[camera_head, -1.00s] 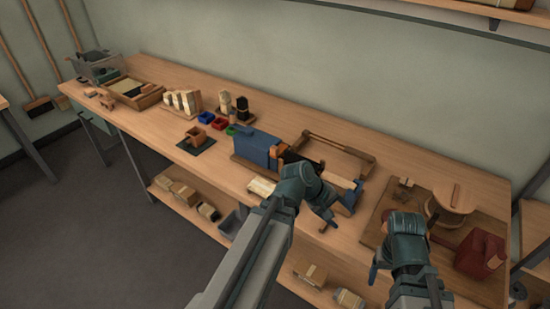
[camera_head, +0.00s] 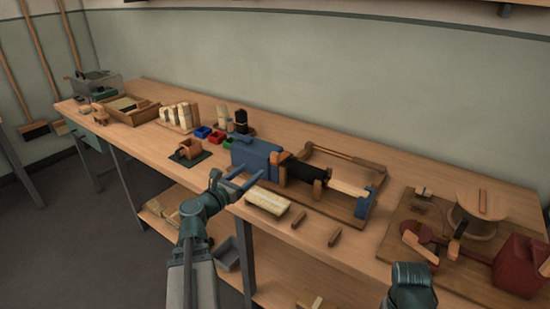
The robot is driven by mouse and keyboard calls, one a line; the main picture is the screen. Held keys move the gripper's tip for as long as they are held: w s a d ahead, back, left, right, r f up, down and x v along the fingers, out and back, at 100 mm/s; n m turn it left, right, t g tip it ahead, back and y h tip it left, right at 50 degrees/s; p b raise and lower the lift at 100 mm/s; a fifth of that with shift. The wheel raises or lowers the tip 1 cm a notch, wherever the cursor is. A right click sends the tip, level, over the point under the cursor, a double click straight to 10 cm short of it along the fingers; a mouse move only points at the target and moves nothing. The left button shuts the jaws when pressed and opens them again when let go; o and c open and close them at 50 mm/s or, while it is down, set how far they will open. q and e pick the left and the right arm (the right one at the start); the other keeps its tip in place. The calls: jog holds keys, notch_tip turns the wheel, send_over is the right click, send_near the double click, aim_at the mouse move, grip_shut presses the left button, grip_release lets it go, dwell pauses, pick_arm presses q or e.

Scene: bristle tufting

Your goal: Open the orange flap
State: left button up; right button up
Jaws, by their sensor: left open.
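A small orange piece (camera_head: 279,158), which looks like the flap, sits at the right end of the blue housing (camera_head: 254,154) of the machine on the bench. A black section (camera_head: 300,170) lies just right of it. My left gripper (camera_head: 244,176) is open and empty, in front of the blue housing, with its two fingers spread and pointing toward it. It appears apart from the orange piece. My right arm's teal wrist (camera_head: 410,280) shows at the bottom right; its fingers cannot be made out.
A wooden frame with a blue end block (camera_head: 363,203) is right of the machine. A red box (camera_head: 519,264) and a round wooden drum (camera_head: 480,212) stand at far right.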

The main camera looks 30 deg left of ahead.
aim_at(273, 155)
pick_arm(q)
jog(key=w, duration=0.9)
jog(key=w+d, duration=0.1)
jog(key=w, duration=0.3)
jog(key=shift+w, duration=0.25)
jog(key=shift+d, duration=0.1)
jog(key=shift+c, duration=0.3)
grip_shut()
dwell(0.6)
